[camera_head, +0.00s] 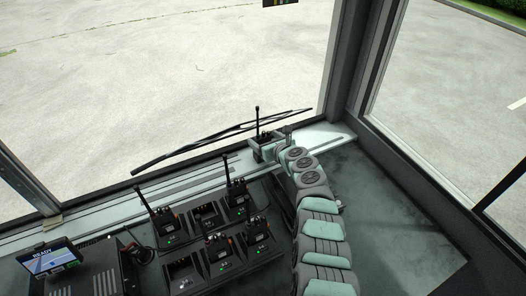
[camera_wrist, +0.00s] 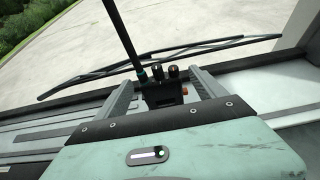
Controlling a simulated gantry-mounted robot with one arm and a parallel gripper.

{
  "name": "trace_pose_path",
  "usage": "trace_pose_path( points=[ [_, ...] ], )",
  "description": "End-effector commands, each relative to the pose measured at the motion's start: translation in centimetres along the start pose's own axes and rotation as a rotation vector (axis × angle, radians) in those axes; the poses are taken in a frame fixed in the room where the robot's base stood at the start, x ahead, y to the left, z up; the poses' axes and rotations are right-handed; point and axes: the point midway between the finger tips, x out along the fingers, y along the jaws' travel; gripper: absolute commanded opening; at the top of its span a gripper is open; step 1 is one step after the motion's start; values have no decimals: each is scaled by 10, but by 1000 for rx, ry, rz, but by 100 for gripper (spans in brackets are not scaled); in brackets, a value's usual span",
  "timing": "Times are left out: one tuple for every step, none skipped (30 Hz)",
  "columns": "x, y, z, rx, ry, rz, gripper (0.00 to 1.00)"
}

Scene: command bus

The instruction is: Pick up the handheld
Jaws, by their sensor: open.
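A black handheld (camera_wrist: 165,92) with a tall antenna and two top knobs stands upright by the windscreen in the wrist view. An orange button shows on its right side. In the head view the same handheld (camera_head: 257,120) is at the sill, its lower body partly hidden. My gripper (camera_wrist: 163,84) is open, one grey finger on each side of the handheld. Gaps show beside the handheld, but I cannot tell whether a finger touches it lower down. My gripper's front edge hides the handheld's lower part.
Several other handhelds, such as one at the left (camera_head: 165,220), stand in a charger bank (camera_head: 185,275) left of my arm. A small lit screen (camera_head: 48,262) is at the lower left. A wiper (camera_head: 215,135) runs beyond the sill. The dark floor to the right is clear.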

Motion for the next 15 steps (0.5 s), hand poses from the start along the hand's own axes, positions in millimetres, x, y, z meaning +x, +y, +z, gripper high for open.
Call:
trace_pose_path(
  points=[
    [0, 0, 0, 0, 0, -1, 80],
    [0, 0, 0, 0, 0, -1, 80],
    [0, 0, 0, 0, 0, -1, 80],
    [0, 0, 0, 0, 0, -1, 80],
    [0, 0, 1, 0, 0, -1, 80],
    [0, 0, 1, 0, 0, 0, 80],
    [0, 0, 1, 0, 0, 0, 78],
    [0, 0, 1, 0, 0, -1, 76],
    [0, 0, 1, 0, 0, 0, 73],
    [0, 0, 1, 0, 0, 0, 70],
    [0, 0, 1, 0, 0, 0, 68],
    [0, 0, 1, 0, 0, 0, 64],
    [0, 0, 1, 0, 0, 0, 62],
    [0, 0, 1, 0, 0, -1, 60],
    [0, 0, 1, 0, -1, -1, 56]
  ],
)
